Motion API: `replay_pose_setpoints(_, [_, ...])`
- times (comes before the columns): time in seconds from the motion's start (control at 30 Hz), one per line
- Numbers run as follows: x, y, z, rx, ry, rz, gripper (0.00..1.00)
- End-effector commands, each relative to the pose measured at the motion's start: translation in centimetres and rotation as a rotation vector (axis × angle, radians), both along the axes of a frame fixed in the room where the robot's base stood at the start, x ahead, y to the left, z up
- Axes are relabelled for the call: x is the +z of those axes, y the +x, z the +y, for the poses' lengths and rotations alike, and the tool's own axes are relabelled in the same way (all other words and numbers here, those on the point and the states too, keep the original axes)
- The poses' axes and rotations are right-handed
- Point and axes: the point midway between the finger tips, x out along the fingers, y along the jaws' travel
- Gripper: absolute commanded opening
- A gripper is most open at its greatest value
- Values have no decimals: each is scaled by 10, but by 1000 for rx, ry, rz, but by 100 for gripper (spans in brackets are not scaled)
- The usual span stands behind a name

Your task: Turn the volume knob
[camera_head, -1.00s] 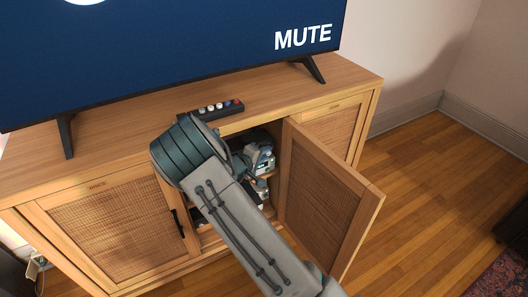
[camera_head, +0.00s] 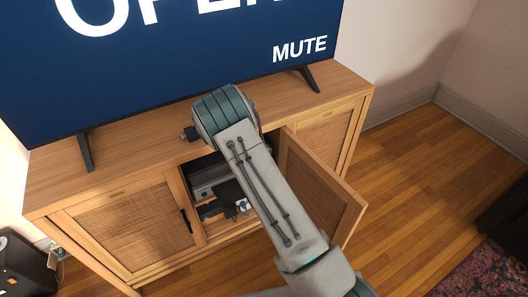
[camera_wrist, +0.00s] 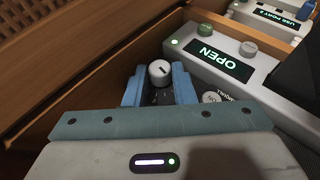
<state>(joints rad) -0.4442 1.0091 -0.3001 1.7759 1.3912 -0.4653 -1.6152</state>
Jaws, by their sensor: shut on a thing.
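A small white round knob (camera_wrist: 159,72) with a dark mark on top shows in the wrist view. My gripper (camera_wrist: 158,88) has its blue fingers on either side of this knob and is shut on it. The body behind the knob is mostly hidden by the fingers, and no label on it can be read. In the head view my arm hides the gripper and the knob.
The wooden cabinet (camera_head: 60,195) has its right-middle door (camera_head: 325,185) swung open. Grey and dark devices sit inside. The television (camera_head: 200,50) stands on top, showing MUTE. In the wrist view another device (camera_wrist: 265,14) lies at the upper right, and wood panels close in on the left.

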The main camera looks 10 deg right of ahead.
Motion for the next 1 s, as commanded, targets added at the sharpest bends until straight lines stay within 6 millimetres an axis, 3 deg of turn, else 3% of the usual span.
replay_pose_setpoints(0.57, [-1,-1,0,0,26,10,0])
replay_pose_setpoints(0.6, [-1,-1,0,0,26,10,34])
replay_pose_setpoints(0.63, [-1,-1,0,0,26,10,43])
replay_pose_setpoints(1.0, [4,-3,3,1,24,8,45])
